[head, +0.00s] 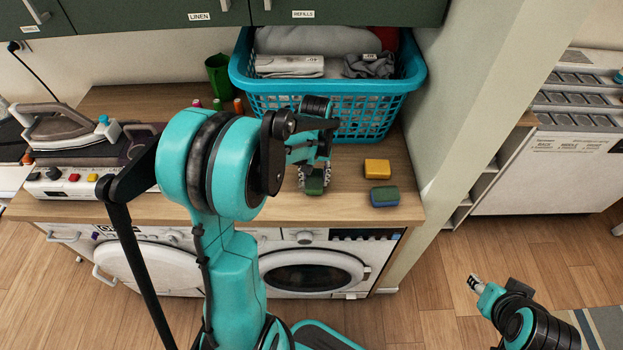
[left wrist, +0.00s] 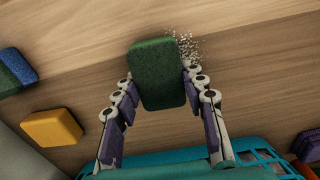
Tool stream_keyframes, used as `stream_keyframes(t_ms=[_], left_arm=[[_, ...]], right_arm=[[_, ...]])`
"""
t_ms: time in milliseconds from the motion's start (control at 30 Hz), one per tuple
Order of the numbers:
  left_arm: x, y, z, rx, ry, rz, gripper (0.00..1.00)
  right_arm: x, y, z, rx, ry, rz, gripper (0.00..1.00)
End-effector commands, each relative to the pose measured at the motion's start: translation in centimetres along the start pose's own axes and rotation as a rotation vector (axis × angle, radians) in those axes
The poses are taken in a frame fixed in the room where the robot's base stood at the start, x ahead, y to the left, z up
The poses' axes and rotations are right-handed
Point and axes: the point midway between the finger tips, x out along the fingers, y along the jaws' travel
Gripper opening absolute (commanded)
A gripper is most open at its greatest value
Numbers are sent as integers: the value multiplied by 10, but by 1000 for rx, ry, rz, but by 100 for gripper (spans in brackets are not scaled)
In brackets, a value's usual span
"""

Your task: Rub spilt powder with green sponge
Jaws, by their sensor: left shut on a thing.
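My left gripper (head: 313,180) is shut on the green sponge (head: 314,188) over the wooden counter, in front of the blue basket. In the left wrist view the dark green sponge (left wrist: 158,75) sits between the two fingers of the left gripper (left wrist: 160,88). The spilt powder (left wrist: 189,47) shows there as white specks on the wood, right beside the sponge's far right corner. Some may be hidden under the sponge. I cannot tell whether the sponge touches the counter. My right gripper (head: 475,284) is low at the right, over the floor, away from the counter. Its opening is too small to judge.
A yellow sponge (head: 377,169) and a blue-and-green sponge (head: 384,199) lie on the counter to the right. The blue laundry basket (head: 345,104) stands behind with folded cloths. A green cup (head: 218,75) and an iron (head: 62,127) are at the left. Washing machines (head: 312,272) stand below.

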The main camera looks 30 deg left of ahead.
Motion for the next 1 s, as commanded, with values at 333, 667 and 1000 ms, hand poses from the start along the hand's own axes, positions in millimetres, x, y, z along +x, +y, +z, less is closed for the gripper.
stream_keyframes(t_ms=[333, 667, 1000], left_arm=[[3, 13, -11, 0, 1, 1, 18], [1, 0, 1, -1, 0, 0, 18], [2, -10, 10, -2, 0, 0, 18]], right_arm=[[3, 0, 2, 0, 0, 0, 40], [1, 0, 1, 0, 0, 0, 40], [2, 0, 1, 0, 0, 0, 40]])
